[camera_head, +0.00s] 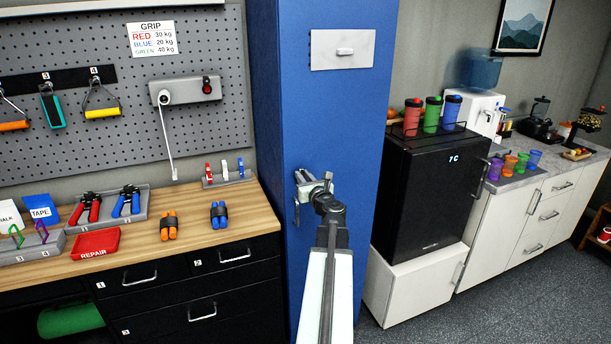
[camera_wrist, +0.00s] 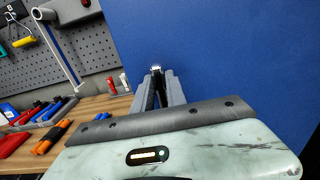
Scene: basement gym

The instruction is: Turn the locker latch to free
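The blue locker (camera_head: 350,120) stands in the middle of the head view and fills much of the wrist view (camera_wrist: 230,50). My gripper (camera_head: 304,180) is at the locker's front, near its left edge. Its fingers (camera_wrist: 157,78) are close together, with a small bright metal piece (camera_wrist: 156,68) at their tips. I cannot tell whether they grip it, or whether it is the latch. A thin metal part (camera_head: 297,212) shows just below the gripper.
Left of the locker is a wooden workbench (camera_head: 135,237) with tools and trays, under a pegboard (camera_head: 130,60). To the right are a black mini fridge (camera_head: 425,195) with shaker bottles on top and a white counter (camera_head: 520,220). Open floor (camera_head: 500,310) lies at front right.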

